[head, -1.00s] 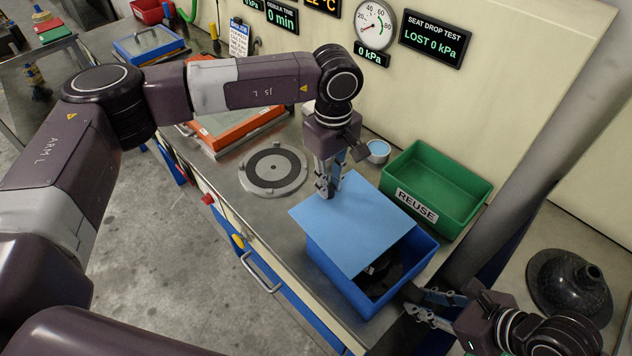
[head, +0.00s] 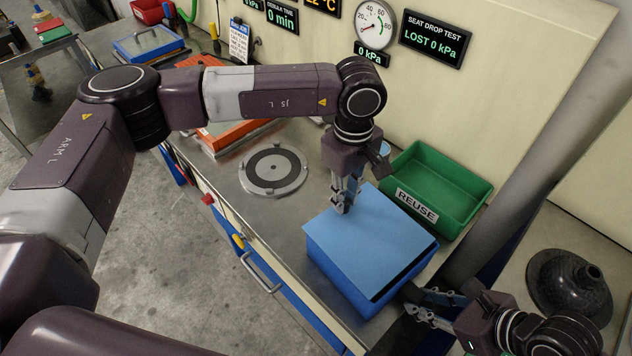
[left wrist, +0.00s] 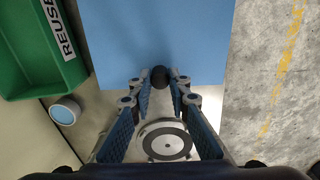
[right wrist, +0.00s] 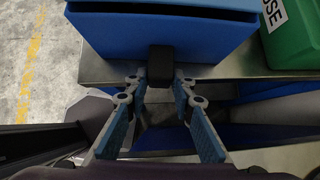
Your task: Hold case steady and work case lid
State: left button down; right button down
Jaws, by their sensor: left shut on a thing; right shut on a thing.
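The blue case (head: 338,277) stands on the steel bench. Its flat light-blue lid (head: 388,236) covers nearly all of the top; a dark strip shows along the right edge. Whether the lid is fully seated I cannot tell. My left gripper (head: 342,208) is shut on the lid's dark knob, which shows in the left wrist view (left wrist: 160,74). My right gripper (right wrist: 160,82) is shut on the black handle (right wrist: 160,62) on the case's near side in the right wrist view. There the case wall (right wrist: 150,36) shows with a dark gap under the lid.
A green REUSE bin (head: 427,207) stands close behind the case. A round disc plate (head: 272,170) and an orange-framed tray (head: 230,133) lie to the left. A small cup (left wrist: 65,112) stands by the bin. A dark dome (head: 568,285) is at the right.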

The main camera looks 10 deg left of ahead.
pick_arm(q)
jog(key=shift+s+d, duration=0.45)
jog(key=shift+d, duration=0.15)
dwell(0.6)
jog(key=c, duration=1.7)
grip_release()
jog(key=shift+c, duration=0.2)
jog(key=shift+a, duration=0.1)
notch_tip(320, 180, up, 12)
